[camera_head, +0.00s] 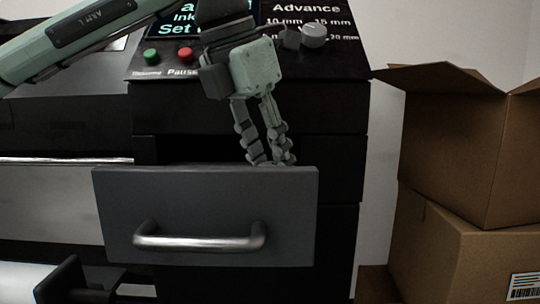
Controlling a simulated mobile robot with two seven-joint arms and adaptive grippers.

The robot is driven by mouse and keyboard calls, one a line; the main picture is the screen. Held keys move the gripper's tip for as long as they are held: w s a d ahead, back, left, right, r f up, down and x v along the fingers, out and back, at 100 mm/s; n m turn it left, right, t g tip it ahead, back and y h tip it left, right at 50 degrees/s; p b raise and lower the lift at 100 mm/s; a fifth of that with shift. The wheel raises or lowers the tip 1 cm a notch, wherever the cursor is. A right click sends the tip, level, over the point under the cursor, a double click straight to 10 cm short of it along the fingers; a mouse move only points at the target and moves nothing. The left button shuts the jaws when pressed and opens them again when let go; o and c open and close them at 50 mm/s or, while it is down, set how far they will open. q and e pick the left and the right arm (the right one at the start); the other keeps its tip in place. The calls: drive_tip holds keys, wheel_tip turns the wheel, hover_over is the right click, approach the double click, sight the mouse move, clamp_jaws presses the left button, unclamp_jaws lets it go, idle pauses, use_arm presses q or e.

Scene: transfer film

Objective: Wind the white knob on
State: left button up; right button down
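The white knob (313,35) is on the black control panel (345,58) at the upper right, beside the "Advance" millimetre markings. My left gripper (272,162) hangs below and to the left of the knob, apart from it, with its fingers pointing down. The fingertips are at the top edge of the grey drawer front (205,205), partly hidden by it. The fingers are close together with a narrow gap. I cannot tell whether anything is between the tips. My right gripper is not in view.
A green button (151,55) and a red button (185,54) are on the panel's left. The drawer stands pulled out, with a metal handle (200,240). Two stacked cardboard boxes (465,145) stand at right, the upper one with open flaps.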

use_arm(q)
drive_tip(key=shift+m, duration=0.5)
drive_tip(key=o, duration=1.1)
drive_tip(key=shift+o, duration=0.2)
drive_tip(key=v, duration=1.2)
drive_tip(key=shift+w, duration=0.25)
